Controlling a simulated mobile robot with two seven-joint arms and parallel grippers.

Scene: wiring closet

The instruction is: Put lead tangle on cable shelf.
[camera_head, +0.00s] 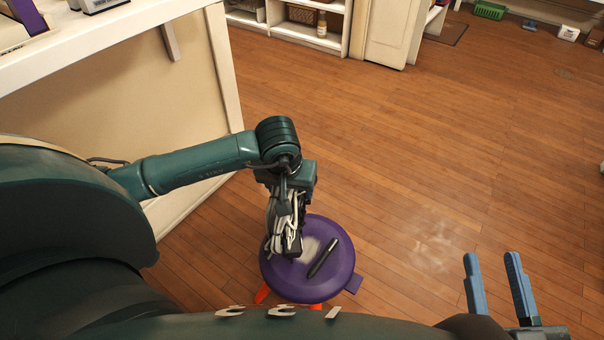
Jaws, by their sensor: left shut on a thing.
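The lead tangle (274,215), a bunch of pale looped cords, hangs at my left gripper (291,250), partly hidden by its body. My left gripper is shut on it, low over the left part of a round purple stool (285,287); I cannot tell whether the tangle touches the seat. My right gripper (493,258) is open and empty above the floor at the lower right. A white shelf unit (346,30) stands at the top; I cannot tell whether it is the cable shelf.
A black pen-like object (323,258) and a pale patch lie on the stool. A white counter (100,42) with a cream side panel stands at the left. A green basket (489,10) is at the far top right. The wooden floor (400,160) is mostly clear.

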